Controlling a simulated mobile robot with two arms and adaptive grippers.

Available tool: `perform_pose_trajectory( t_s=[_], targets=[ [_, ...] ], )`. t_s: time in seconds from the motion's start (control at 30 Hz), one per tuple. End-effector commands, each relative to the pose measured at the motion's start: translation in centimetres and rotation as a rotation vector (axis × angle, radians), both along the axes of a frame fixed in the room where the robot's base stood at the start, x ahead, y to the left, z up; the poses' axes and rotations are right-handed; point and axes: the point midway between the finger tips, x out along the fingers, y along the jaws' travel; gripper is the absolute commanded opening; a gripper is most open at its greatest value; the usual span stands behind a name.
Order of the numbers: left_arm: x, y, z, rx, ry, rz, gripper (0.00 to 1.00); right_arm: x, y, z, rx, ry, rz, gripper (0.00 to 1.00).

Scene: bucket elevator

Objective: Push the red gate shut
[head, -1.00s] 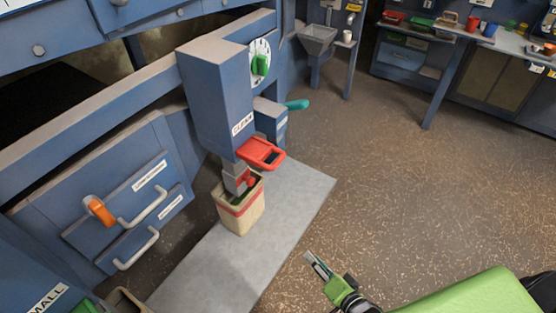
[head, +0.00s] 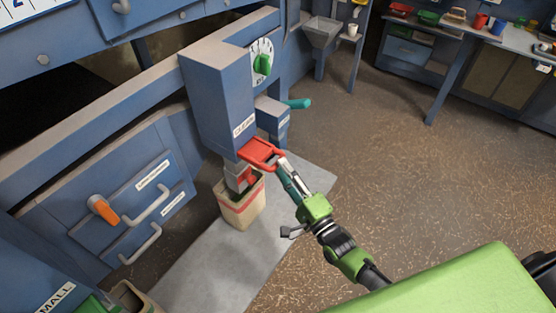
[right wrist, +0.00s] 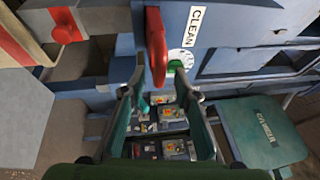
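The red gate (head: 260,152) sticks out from under the blue chute marked CLEAN (head: 218,103), above an open sack (head: 243,203). In the right wrist view the gate's red handle (right wrist: 156,48) hangs at the upper middle. My right gripper (head: 284,167) is at the gate's outer end, its fingertips against or very near the red handle; I cannot tell if they touch. In the right wrist view its two fingers (right wrist: 157,80) stand apart with nothing gripped between them. My left gripper is not in view.
A teal handle (head: 297,103) sticks out behind the chute, below a dial with a green knob (head: 263,64). The sack stands on a grey slab (head: 210,270). A panel with an orange handle (head: 103,209) is at the left. The floor to the right is open.

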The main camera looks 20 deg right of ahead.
Motion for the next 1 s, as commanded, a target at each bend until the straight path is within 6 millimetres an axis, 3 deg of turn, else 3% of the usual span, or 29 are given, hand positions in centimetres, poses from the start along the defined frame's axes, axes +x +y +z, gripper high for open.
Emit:
perform_pose_trajectory(
  t_s=[0.2,0.57,0.6,0.7,0.9,1.0],
  targets=[
    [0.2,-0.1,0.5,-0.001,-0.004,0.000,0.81,2.7,0.7,0.5,0.001,0.000,-0.001,0.29],
    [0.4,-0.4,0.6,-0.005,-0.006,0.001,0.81,3.3,0.9,0.5,0.000,0.001,0.000,0.29],
    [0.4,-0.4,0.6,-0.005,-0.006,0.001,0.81,3.2,0.9,0.5,0.000,0.001,0.000,0.26],
    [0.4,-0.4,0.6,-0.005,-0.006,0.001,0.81,3.2,0.9,0.5,0.000,0.001,0.000,0.00],
    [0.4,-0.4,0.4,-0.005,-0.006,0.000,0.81,3.3,0.9,0.4,0.000,0.001,-0.001,0.00],
    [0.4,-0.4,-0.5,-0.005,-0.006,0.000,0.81,4.4,1.7,0.2,0.004,-0.002,-0.001,0.00]
  ],
)
